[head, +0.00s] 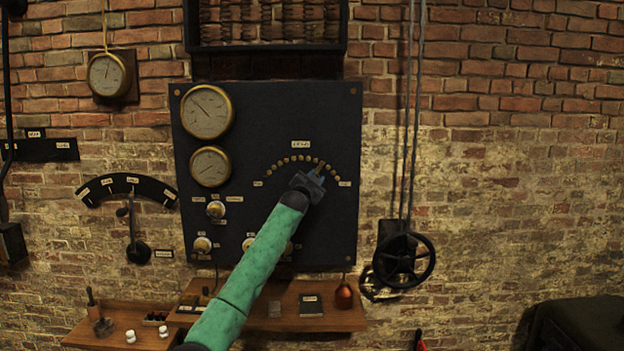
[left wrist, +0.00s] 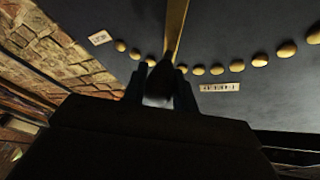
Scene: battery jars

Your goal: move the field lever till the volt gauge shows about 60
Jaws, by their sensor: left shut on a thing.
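The black panel (head: 275,110) hangs on the brick wall. It carries an upper round gauge (head: 207,111) and a smaller lower gauge (head: 210,166), both brass-rimmed; their labels are too small to read. An arc of brass studs (head: 293,159) curves across the panel's right half. My left gripper (head: 315,177) is at the right part of this arc. In the left wrist view, my left gripper (left wrist: 160,85) is shut on the dark knob of the field lever, whose brass arm (left wrist: 176,28) runs up from the fingers. The gripper hides part of the lever in the head view. My right gripper is out of view.
A wooden shelf (head: 345,318) with small items runs below the panel. A handwheel (head: 404,259) with ropes hangs to the right. A curved lever scale (head: 127,184) and another gauge (head: 108,75) are on the left wall.

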